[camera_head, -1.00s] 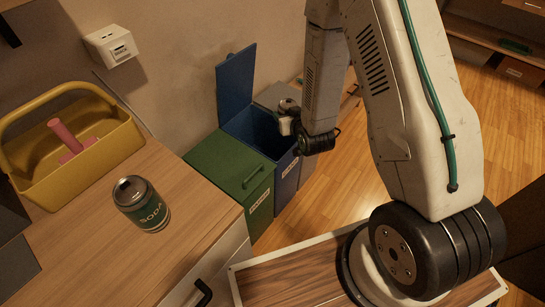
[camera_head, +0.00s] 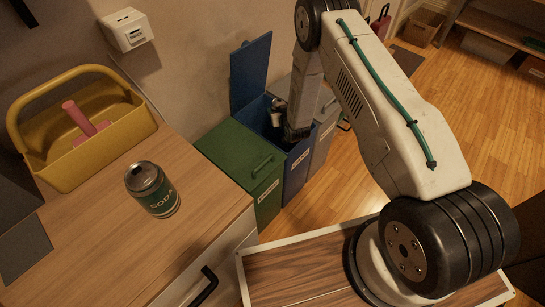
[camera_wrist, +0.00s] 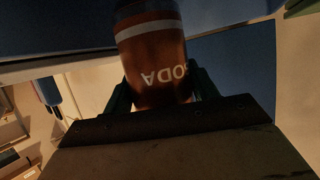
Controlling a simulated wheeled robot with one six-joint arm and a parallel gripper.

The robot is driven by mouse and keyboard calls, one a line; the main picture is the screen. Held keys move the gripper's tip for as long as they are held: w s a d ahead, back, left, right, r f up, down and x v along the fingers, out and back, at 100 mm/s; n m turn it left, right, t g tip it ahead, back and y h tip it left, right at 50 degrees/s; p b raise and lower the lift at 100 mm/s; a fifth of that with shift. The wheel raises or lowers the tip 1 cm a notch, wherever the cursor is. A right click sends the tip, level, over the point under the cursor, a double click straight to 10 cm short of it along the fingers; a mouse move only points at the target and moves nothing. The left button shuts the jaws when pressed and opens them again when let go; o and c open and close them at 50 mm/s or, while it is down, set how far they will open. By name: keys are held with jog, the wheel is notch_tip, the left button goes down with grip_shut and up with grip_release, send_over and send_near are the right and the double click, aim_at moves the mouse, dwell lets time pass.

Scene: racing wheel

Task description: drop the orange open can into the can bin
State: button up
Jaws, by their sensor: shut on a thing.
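My gripper (camera_wrist: 163,88) is shut on the orange can (camera_wrist: 153,50), which carries upside-down "SODA" lettering in the wrist view. Its dark fingers stand on either side of the can. In the head view the gripper end of my arm is at the mouth of the open blue bin (camera_head: 296,171), whose lid (camera_head: 250,73) is raised against the wall. The can is small and dark there, and its exact depth in the opening is hard to tell. The label on the blue bin is too small to read.
A closed green bin (camera_head: 240,165) stands left of the blue one, and a grey bin (camera_head: 325,128) right. Open floor lies to the right.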

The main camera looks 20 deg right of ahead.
jog(key=shift+f, duration=1.5)
jog(key=o, duration=1.1)
jog(key=r, duration=0.1)
jog(key=s+r, duration=0.1)
jog(key=r, duration=0.1)
jog(key=shift+r, duration=0.3)
jog(key=s+r, duration=0.1)
jog(key=s, duration=1.4)
jog(key=shift+r, duration=0.2)
